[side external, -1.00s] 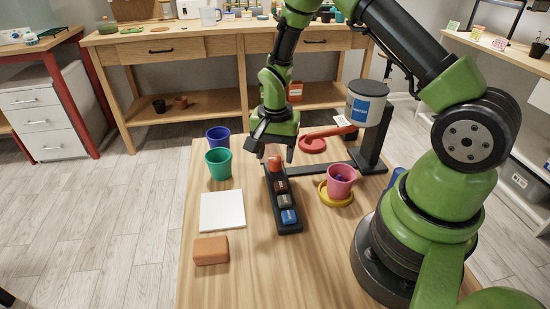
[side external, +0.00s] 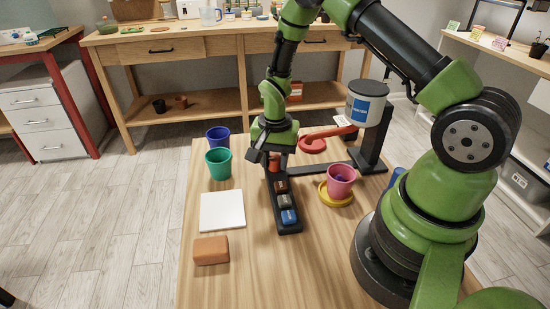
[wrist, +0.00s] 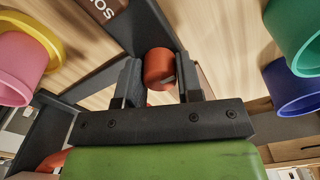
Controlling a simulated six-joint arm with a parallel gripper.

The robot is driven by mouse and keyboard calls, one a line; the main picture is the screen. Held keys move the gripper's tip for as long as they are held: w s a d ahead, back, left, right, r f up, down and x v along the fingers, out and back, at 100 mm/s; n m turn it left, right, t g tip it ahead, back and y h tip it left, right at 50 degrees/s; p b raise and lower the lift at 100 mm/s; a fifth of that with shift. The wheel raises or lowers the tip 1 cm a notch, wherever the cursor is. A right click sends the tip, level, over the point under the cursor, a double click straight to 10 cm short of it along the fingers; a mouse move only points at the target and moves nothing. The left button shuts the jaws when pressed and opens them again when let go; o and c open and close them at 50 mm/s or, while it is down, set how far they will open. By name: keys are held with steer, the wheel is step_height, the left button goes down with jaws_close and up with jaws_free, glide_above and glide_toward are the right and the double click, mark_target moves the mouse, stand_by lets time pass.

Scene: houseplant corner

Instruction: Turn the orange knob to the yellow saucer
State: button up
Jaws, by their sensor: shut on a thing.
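The orange knob (side external: 275,161) is at the far end of a black strip (side external: 270,186) on the wooden table. My gripper (side external: 270,160) is low over that end, shut on the knob. In the wrist view the orange knob (wrist: 159,66) shows between my two dark fingertips (wrist: 157,75). The knob's pointing direction cannot be made out. The yellow saucer (side external: 325,200) lies to the right of the strip, with a pink pot (side external: 340,179) standing on it. The saucer's edge (wrist: 44,30) also shows in the wrist view, upper left.
Brown, grey and blue knobs (side external: 288,216) line the strip nearer the camera. Green (side external: 218,163) and blue (side external: 216,134) pots and a white tile (side external: 222,211) are to the left. A red piece (side external: 312,145) and a canister on a black stand (side external: 367,103) are behind, right.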

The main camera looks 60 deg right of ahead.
mark_target(275, 158)
steer(key=n, duration=0.4)
steer(key=shift+n, duration=0.4)
steer(key=n, duration=0.4)
steer(key=shift+n, duration=0.4)
steer(key=o, duration=0.9)
steer(key=shift+r, duration=0.1)
step_height(275, 158, up, 10)
steer(key=shift+f, duration=0.1)
